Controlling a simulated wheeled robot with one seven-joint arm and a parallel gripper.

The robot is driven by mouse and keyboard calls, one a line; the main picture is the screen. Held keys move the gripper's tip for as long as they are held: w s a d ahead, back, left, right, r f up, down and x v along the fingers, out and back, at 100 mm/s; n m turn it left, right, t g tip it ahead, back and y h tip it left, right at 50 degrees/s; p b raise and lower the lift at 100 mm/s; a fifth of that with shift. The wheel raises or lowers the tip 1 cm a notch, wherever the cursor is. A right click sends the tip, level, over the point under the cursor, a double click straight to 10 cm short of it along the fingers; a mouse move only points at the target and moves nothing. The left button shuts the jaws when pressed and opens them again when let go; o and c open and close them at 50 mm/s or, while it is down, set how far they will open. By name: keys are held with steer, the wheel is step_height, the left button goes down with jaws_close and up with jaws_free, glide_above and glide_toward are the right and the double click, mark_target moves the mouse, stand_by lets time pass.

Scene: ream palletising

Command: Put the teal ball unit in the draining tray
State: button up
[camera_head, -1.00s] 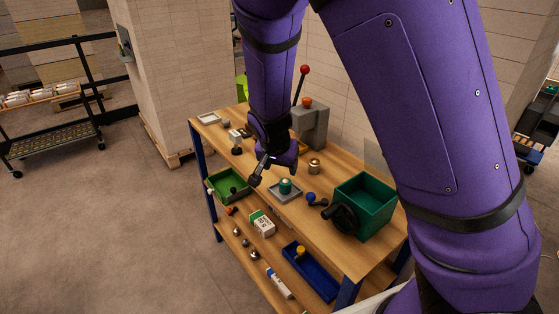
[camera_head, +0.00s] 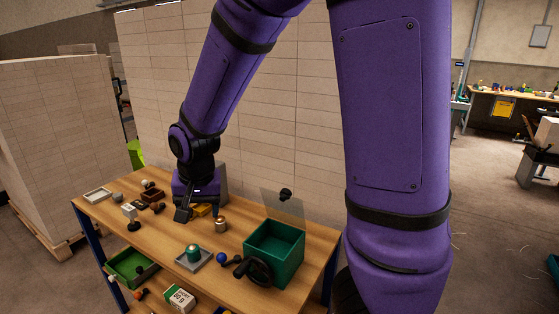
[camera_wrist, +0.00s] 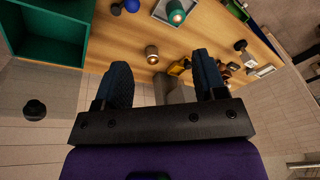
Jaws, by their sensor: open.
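The teal ball unit (camera_head: 193,252) is a small teal rounded piece. It stands upright in a shallow grey square tray (camera_head: 207,261) on the wooden table. Both also show at the top of the wrist view, the teal unit (camera_wrist: 176,13) inside the tray (camera_wrist: 158,13). I cannot tell whether this grey tray is the draining tray; a pale shallow tray (camera_head: 97,194) also lies at the table's far left. My gripper (camera_head: 199,213) is open and empty above the table, behind the teal unit and apart from it. Its two dark fingers (camera_wrist: 162,70) are spread in the wrist view.
A copper-coloured cylinder (camera_head: 221,226) stands near my gripper. Small parts crowd the left end.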

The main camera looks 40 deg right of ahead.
steer(key=s+d+r+n+t, duration=0.1)
steer(key=s+d+r+n, duration=0.2)
steer(key=s+r, duration=0.5)
steer(key=s+d+r+n+t, duration=0.1)
steer(key=s+d+r+n, duration=0.2)
steer(key=s+r, duration=0.5)
steer(key=s, duration=0.4)
steer(key=shift+s+d+r+t, duration=0.15)
steer(key=shift+d+r+t, duration=0.05)
steer(key=shift+r+t, duration=0.2)
